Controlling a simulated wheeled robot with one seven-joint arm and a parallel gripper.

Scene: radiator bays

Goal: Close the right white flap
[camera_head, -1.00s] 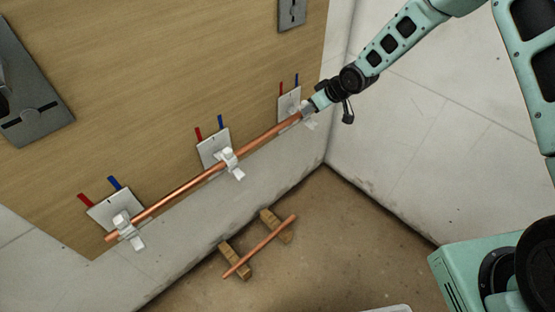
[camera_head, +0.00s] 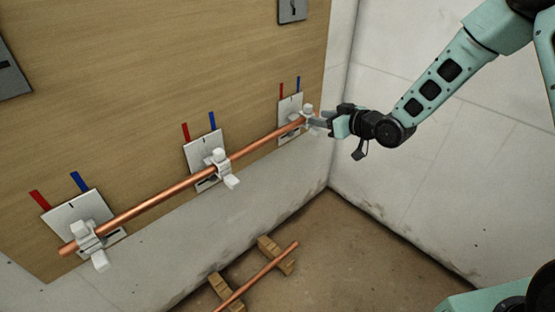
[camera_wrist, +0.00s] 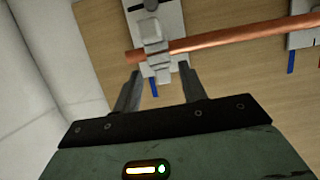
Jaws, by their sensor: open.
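The copper pipe (camera_head: 180,186) runs along the wooden panel through three white clips. The right clip (camera_head: 307,109) holds it near its right end; it also shows in the wrist view (camera_wrist: 152,38). In the head view my gripper (camera_head: 322,120) largely hides this flap. My gripper is open and shows in the wrist view too (camera_wrist: 160,88).
Red and blue strips stand above each metal plate (camera_head: 203,150) on the panel. A white wall (camera_head: 440,150) is close on the right. A second copper pipe (camera_head: 258,276) lies on wooden blocks on the floor. Open space lies in front of the panel.

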